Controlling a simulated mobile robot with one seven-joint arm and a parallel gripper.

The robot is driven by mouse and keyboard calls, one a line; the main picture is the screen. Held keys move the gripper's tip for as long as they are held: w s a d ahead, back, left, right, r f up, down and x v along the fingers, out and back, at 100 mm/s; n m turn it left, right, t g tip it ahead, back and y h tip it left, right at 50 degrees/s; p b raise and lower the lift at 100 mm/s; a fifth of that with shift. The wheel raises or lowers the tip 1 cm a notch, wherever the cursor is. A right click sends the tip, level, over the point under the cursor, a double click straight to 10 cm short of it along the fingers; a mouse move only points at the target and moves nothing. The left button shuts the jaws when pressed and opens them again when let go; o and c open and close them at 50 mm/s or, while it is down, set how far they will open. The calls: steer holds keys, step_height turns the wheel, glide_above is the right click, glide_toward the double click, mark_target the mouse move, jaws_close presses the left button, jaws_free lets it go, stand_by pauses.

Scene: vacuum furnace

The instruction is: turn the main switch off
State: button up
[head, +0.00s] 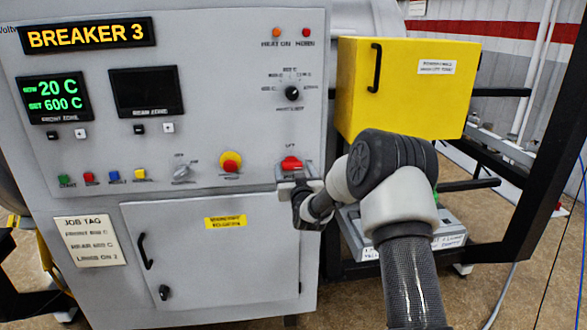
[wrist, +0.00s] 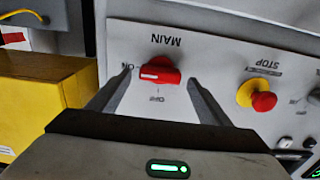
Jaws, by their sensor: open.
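The main switch is a red knob (head: 291,164) on the right of the grey cabinet front. In the wrist view the red knob (wrist: 160,71) appears upside down under the word MAIN, its handle lying sideways with a white mark toward ON at left. OFF reads just below it in that view. My gripper (wrist: 159,80) is open, with one finger on each side of the knob in the picture. Whether the fingers reach around the handle or stop short of it, I cannot tell. In the head view my gripper (head: 296,186) is just below the knob, its fingers partly hidden.
A red and yellow stop button (head: 231,162) sits left of the switch, with a grey selector (head: 181,173) beyond it. A yellow box (head: 400,90) stands right of the cabinet. A cabinet door (head: 210,250) with a black handle is below the panel.

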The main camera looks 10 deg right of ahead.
steer(key=shift+w, duration=0.35)
steer(key=c, duration=1)
steer(key=shift+c, duration=0.2)
